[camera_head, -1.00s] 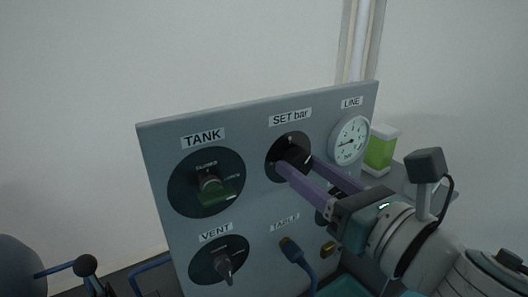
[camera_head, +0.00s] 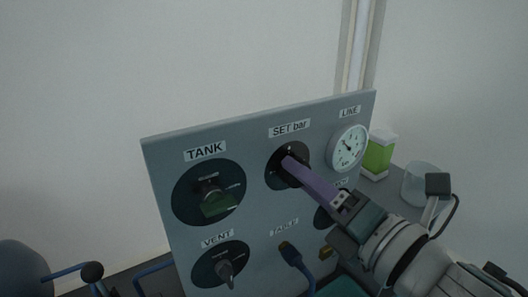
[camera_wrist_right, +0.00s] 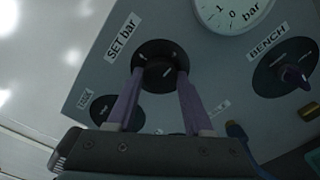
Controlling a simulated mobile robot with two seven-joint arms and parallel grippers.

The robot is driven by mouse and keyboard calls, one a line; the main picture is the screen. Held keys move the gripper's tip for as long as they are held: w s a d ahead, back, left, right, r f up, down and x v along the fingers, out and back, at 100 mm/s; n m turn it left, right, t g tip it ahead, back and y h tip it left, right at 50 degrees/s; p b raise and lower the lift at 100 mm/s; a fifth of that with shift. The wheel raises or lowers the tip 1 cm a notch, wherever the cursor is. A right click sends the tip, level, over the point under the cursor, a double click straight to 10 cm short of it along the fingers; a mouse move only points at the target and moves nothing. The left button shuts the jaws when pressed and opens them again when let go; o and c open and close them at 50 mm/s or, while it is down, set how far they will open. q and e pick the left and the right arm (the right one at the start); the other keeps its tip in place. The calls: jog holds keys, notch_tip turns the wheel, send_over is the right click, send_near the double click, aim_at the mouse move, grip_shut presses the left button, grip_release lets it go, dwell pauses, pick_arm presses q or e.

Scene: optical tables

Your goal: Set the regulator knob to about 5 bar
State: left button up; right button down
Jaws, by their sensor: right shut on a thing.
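The SET bar regulator knob (camera_wrist_right: 160,72) is black and sits on a round black dial (camera_head: 273,172) at the top middle of the grey panel. My right gripper (camera_wrist_right: 159,78) is shut on the knob, one purple finger on each side of it. In the head view, my right gripper (camera_head: 290,165) covers most of the knob, and one finger hides the other. The white LINE gauge (camera_head: 349,148) is to the right of the dial. Its needle seems to point up and left; the exact reading is too small to tell. My left gripper is not in view.
The grey panel (camera_head: 160,150) also bears a TANK valve (camera_head: 215,203), a VENT knob (camera_head: 225,270) and a blue hose plug (camera_head: 289,252). The BENCH knob (camera_wrist_right: 293,76) is right of my gripper. A green-filled container (camera_head: 378,154) and a clear jar (camera_head: 422,180) stand behind.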

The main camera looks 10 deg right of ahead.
jog(key=shift+r+m+p, duration=0.1)
jog(key=shift+m+p, duration=2.55)
jog(key=shift+m, duration=10.65)
jog(key=shift+c, duration=1.4)
grip_release()
